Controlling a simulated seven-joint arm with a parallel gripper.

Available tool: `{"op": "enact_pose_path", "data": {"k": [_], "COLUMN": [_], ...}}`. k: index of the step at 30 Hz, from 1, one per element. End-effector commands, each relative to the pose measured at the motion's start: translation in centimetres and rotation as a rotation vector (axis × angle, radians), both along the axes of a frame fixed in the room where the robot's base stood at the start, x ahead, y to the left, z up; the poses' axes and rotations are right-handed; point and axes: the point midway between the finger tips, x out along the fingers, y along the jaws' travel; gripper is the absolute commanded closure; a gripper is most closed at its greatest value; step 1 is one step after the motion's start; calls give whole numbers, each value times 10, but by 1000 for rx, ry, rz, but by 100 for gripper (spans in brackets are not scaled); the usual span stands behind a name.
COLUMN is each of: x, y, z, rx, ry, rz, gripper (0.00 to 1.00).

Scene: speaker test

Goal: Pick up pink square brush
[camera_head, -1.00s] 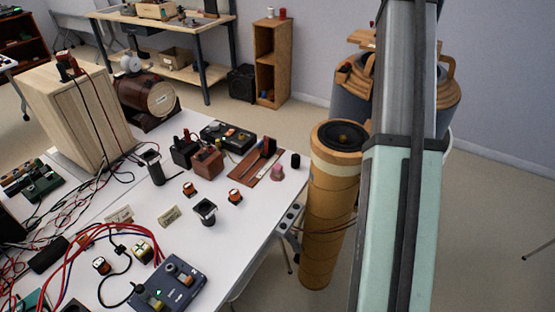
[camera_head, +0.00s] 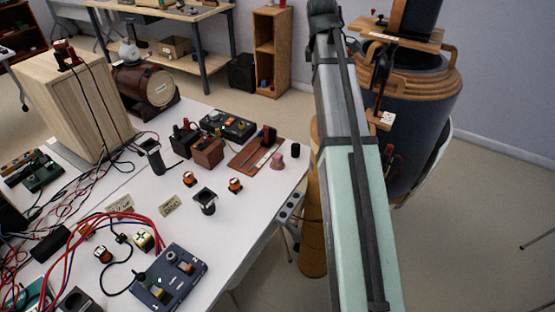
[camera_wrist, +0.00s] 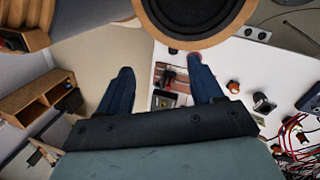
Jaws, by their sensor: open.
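A small pink piece (camera_head: 277,161), which looks like the pink square brush, stands on the white table near its right edge. It is beside a brown wooden board (camera_head: 254,152) and a small black cylinder (camera_head: 295,151). My gripper (camera_wrist: 159,70) shows in the wrist view with its two dark blue fingers apart and nothing between them. It is up in the air, apart from the table. The brush is not clearly seen in the wrist view; the right finger lies across that part of the table. The gripper's fingers cannot be made out in the head view.
A tan speaker column (camera_head: 313,255) stands beside the table, partly behind my arm. A large round speaker (camera_wrist: 196,14) looms close in the wrist view. Brown and black boxes (camera_head: 208,151), cables and a blue control box (camera_head: 170,278) crowd the table.

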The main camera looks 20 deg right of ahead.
Motion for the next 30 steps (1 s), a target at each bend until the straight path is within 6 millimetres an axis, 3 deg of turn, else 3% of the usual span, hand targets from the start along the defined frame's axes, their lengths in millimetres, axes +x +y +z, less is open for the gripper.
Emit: {"op": "enact_pose_path", "data": {"k": [3,13,21,30], "x": [15,33,34,33], "y": [30,104,133,134], "z": [-46,-153,-192,-227], "rx": [52,164,200,202], "ry": [23,91,123,126], "rz": [-58,-239,-316,-322], "gripper": [34,34,34,34]}}
